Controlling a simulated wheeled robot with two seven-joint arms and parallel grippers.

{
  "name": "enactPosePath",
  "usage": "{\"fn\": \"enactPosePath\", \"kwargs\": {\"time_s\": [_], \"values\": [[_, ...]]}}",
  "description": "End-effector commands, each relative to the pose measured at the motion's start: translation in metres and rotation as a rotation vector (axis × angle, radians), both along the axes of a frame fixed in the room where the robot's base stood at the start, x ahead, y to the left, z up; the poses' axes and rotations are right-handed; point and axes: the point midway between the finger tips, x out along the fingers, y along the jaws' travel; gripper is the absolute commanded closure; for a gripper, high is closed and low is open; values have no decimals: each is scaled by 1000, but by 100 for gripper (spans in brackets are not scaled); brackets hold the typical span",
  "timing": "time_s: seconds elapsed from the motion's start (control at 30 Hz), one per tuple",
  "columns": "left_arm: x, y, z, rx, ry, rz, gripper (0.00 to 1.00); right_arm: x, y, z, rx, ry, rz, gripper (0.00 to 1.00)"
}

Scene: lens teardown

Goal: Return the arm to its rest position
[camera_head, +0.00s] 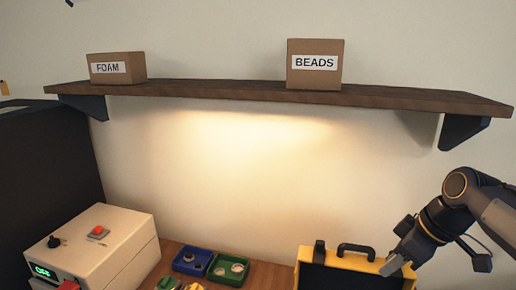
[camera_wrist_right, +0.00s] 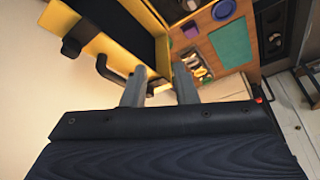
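My right gripper (camera_head: 396,266) shows at the lower right of the head view, with its arm coming in from the right edge. It is beside and over the right part of an open yellow case (camera_head: 308,254) with a dark handle (camera_head: 356,250). In the right wrist view my right gripper (camera_wrist_right: 160,84) has its two grey fingers apart with nothing between them. There the yellow case (camera_wrist_right: 62,18) lies at the upper left, with its handle (camera_wrist_right: 106,68) close to the left finger. My left gripper is in neither view.
A wooden shelf (camera_head: 210,89) bears a FOAM box (camera_head: 116,68) and a BEADS box (camera_head: 315,64). A cream machine (camera_head: 122,243) with a red button stands at the lower left. A blue tray (camera_head: 192,261) and a green tray (camera_head: 228,270) hold small parts. The wall area under the shelf is clear.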

Motion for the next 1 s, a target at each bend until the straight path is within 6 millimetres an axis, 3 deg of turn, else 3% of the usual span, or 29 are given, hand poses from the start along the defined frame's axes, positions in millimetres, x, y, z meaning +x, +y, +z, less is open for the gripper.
{"fn": "enactPosePath", "kwargs": {"time_s": [0.03,0.2,0.4,0.6,1.0], "values": [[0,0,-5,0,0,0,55,-26,7,-7,19,1,-83,74],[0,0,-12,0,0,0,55,-98,29,-42,120,18,-377,74],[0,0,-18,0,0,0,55,-163,54,-97,258,43,-663,74],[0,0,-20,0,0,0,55,-189,68,-128,338,65,-798,74],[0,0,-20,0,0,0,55,-192,70,-132,348,70,-816,74]]}}
